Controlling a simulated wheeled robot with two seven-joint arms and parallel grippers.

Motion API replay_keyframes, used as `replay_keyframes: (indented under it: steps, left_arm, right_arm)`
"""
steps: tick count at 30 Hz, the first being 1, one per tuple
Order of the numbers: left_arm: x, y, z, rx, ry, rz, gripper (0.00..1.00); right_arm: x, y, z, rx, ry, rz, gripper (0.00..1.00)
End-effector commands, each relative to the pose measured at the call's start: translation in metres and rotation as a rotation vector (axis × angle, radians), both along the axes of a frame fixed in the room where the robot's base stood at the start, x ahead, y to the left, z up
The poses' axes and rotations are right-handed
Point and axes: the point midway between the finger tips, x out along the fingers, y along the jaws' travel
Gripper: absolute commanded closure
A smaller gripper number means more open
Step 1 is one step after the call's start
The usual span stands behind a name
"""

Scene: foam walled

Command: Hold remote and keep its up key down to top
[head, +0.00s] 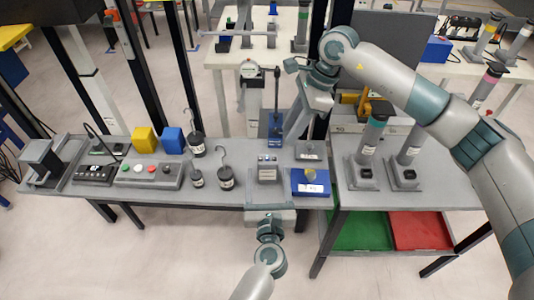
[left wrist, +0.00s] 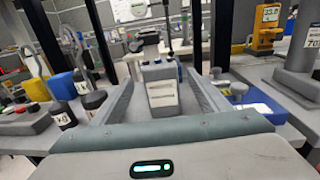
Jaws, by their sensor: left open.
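The remote appears to be the small grey box with a row of small keys on its top (head: 268,171), standing at the front of the grey bench. In the left wrist view the box (left wrist: 160,88) is straight ahead with a pale label on its front. My left gripper (head: 270,209) is at the bench's front edge, facing the box. In the left wrist view its two fingers are spread, one on each side of the box in the picture; I cannot see contact. My right gripper (head: 308,103) is behind the box, to its right; its fingertips are not clear.
Hooked weights (head: 225,177) and a button panel (head: 150,172) stand left. A blue-based upright stand (head: 276,125) is behind. Green (head: 360,232) and red (head: 420,231) trays lie below the right table.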

Motion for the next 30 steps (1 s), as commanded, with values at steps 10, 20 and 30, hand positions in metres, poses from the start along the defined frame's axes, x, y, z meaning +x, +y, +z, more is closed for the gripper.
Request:
replay_keyframes:
  steps: [10, 20, 30]
  left_arm:
    - [0.057, 0.004, 0.000, 0.001, -0.001, 0.000, 0.31]
    - [0.086, 0.006, 0.000, 0.000, 0.000, 0.000, 0.31]
    - [0.088, 0.006, 0.000, 0.000, 0.000, 0.000, 0.31]
  right_arm:
    - [0.000, 0.000, 0.000, 0.000, 0.000, 0.000, 0.69]
    - [0.000, 0.000, 0.000, 0.000, 0.000, 0.000, 0.69]
    - [0.000, 0.000, 0.000, 0.000, 0.000, 0.000, 0.69]
